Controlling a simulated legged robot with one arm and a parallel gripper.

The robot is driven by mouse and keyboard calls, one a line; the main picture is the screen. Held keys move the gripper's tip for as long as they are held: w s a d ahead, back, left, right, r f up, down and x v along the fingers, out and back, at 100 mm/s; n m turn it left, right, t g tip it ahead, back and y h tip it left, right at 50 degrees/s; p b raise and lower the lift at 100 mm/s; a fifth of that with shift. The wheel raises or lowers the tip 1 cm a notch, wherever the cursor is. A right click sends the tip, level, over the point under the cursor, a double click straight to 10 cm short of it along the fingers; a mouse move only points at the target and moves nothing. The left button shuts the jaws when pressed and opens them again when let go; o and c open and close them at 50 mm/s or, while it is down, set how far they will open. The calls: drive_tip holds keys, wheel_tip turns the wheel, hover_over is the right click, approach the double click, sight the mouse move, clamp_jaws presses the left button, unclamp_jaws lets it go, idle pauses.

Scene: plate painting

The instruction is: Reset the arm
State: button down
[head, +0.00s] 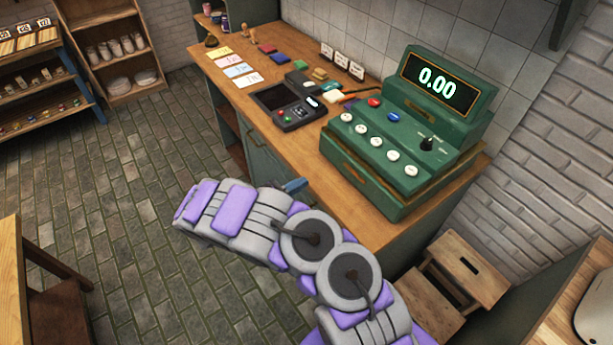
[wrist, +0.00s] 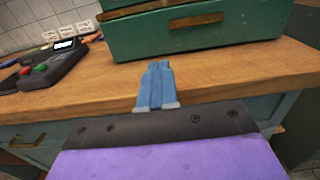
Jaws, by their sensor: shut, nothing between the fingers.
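My gripper shows in the wrist view (wrist: 158,70) as two blue fingers pressed together with nothing between them. In that view it points toward the front edge of the wooden counter (wrist: 90,90), with the green cash register (wrist: 200,35) beyond it. In the head view, a small part of my blue gripper (head: 294,185) shows beside the counter's front edge. My arm, grey and purple, reaches across the lower middle of the head view and hides part of the cabinet front.
The green register (head: 400,135) reads 0.00 on the counter (head: 340,200). A dark card terminal (head: 288,105) sits left of it, with coloured cards and blocks behind. A wooden step stool (head: 465,270) stands at lower right. Shelves (head: 120,50) stand at upper left. The tiled floor at left is open.

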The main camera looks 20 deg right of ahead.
drive_tip(key=shift+s, duration=0.15)
drive_tip(key=shift+a, duration=0.15)
drive_tip(key=s+d+r+m+g+y, duration=0.2)
drive_tip(key=s+d+r+m+g, duration=0.4)
drive_tip(key=r, duration=0.3)
drive_tip(key=s+d+r+m+g+y, duration=0.2)
drive_tip(key=s+d+r+m+g, duration=0.2)
drive_tip(key=s+d+r+m, duration=0.35)
drive_tip(key=s+a+r+m+y, duration=0.2)
drive_tip(key=s+r+m+y, duration=0.1)
drive_tip(key=s, duration=0.5)
drive_tip(key=s+a+r+m+y, duration=0.1)
drive_tip(key=s+r+m+y, duration=0.1)
drive_tip(key=s+y, duration=0.35)
drive_tip(key=s+a+m+t+y, duration=0.2)
drive_tip(key=s+a+m+y, duration=0.1)
drive_tip(key=s+a, duration=0.8)
drive_tip(key=shift+s+a+r+t+y, duration=0.3)
drive_tip(key=shift+s+a+r+y, duration=0.15)
drive_tip(key=shift+y, duration=0.4)
